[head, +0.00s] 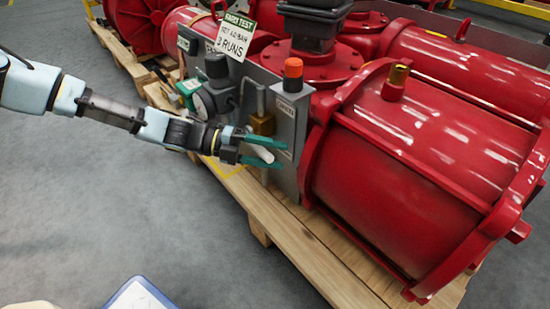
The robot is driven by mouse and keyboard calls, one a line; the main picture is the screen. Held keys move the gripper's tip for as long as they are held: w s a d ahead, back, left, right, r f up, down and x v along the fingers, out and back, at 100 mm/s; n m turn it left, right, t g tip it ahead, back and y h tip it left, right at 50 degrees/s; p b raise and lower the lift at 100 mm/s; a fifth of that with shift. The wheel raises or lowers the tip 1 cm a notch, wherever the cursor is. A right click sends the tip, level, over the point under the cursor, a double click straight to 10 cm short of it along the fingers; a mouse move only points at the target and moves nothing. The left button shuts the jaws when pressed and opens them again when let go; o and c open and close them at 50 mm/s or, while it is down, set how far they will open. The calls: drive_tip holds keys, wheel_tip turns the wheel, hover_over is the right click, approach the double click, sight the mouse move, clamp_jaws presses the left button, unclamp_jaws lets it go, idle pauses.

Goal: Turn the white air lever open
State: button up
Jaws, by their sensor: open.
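A white elongated piece, which looks like the air lever (262,153), shows in the head view in front of the lower part of the grey panel (286,125). My gripper (280,155) comes in from the left with its two teal fingers open. One finger is above the white piece and the other below it, so the piece appears between them. I cannot tell whether either finger touches it. The lever's pivot and its mount are hidden behind the fingers and wrist.
The large red cylinder (400,150) bounds the right. A wooden pallet (290,238) lies below; the grey floor (120,220) at left is mostly clear.

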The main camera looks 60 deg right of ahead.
drive_tip(key=shift+s+d, duration=0.15)
drive_tip(key=shift+s, duration=0.15)
clamp_jaws()
idle(0.3)
idle(1.0)
